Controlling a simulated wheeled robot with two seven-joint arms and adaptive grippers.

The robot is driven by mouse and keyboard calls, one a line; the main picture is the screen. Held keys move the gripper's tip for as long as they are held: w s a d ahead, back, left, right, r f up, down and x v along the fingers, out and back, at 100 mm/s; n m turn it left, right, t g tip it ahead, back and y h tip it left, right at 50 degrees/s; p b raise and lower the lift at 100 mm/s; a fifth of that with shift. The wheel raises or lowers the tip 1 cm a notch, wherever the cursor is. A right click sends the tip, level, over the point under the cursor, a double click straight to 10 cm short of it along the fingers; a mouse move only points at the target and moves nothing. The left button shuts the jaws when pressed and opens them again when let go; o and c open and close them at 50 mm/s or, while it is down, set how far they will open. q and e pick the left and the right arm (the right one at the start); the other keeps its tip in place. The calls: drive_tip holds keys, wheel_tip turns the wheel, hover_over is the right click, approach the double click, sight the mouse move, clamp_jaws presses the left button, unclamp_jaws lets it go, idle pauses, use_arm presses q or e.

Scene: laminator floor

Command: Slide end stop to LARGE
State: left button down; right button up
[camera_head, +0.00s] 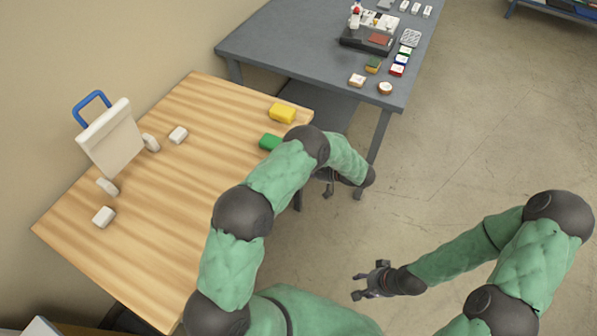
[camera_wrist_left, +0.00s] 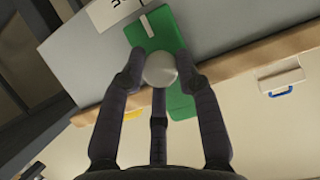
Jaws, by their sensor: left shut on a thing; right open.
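In the left wrist view, my left gripper (camera_wrist_left: 160,72) is shut on a pale round knob (camera_wrist_left: 160,68). The knob stands in front of a long green piece (camera_wrist_left: 155,30), which I take to be the end stop. The green piece lies across a grey surface, beside a white label (camera_wrist_left: 112,12) whose text I cannot read. In the head view, my left gripper (camera_head: 328,184) is small and mostly hidden by its own arm, by the wooden table's right edge; the knob does not show there. My right gripper (camera_head: 358,285) is open and empty above the floor.
A grey table (camera_head: 300,50) with small items stands behind. Floor at right is clear.

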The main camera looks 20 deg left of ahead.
use_arm(q)
drive_tip(key=shift+w+a+r, duration=0.1)
drive_tip(key=shift+w+r, duration=0.25)
drive_tip(key=c, duration=1)
unclamp_jaws()
drive_tip(key=shift+o, duration=0.4)
drive_tip(key=shift+f, duration=0.15)
drive_tip(key=shift+s, duration=0.1)
drive_tip(key=v, duration=1.2)
